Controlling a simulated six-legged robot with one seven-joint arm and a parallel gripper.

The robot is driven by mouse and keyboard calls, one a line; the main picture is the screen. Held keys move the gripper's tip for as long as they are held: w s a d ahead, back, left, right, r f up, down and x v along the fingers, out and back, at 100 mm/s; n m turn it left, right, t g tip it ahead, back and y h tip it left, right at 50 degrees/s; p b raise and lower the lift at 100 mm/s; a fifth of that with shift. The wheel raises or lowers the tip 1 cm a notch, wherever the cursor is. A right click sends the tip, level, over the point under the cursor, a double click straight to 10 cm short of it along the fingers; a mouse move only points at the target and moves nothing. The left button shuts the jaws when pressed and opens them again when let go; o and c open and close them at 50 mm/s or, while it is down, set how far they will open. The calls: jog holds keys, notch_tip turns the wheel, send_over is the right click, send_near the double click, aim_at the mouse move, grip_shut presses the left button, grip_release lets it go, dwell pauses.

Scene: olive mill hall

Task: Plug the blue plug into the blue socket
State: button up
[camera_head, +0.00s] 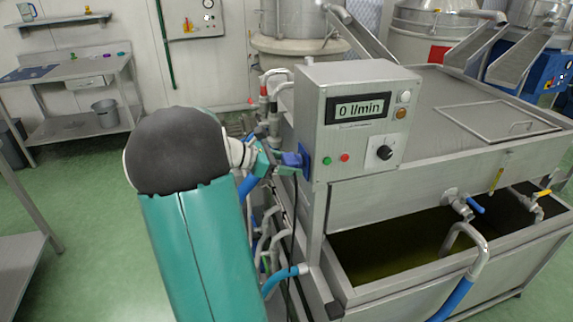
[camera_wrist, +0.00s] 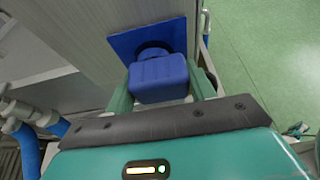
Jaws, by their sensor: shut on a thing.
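The blue plug (camera_wrist: 158,80) is a blocky blue body held between the two teal fingers of my gripper (camera_wrist: 163,92) in the wrist view. Its far end is right at the round dark opening of the blue socket (camera_wrist: 120,43), a square blue plate on a grey panel. The plug is roughly in line with the opening; I cannot tell how deep it sits. In the head view, my gripper (camera_head: 280,164) holds the plug (camera_head: 291,159) against or very near the socket plate (camera_head: 305,161), on the left side of the control box.
The grey control box (camera_head: 352,110) has a "0 l/min" display, buttons and a black knob. Pipes and hoses (camera_head: 268,225) crowd the space below my gripper. A steel tank (camera_head: 400,240) with dark liquid stands right. Green floor (camera_head: 90,190) is clear to the left.

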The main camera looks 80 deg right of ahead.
jog(key=shift+s+d, duration=0.15)
jog(key=shift+s, duration=0.1)
jog(key=o, duration=1)
jog(key=v, duration=1.4)
jog(key=shift+d, duration=0.1)
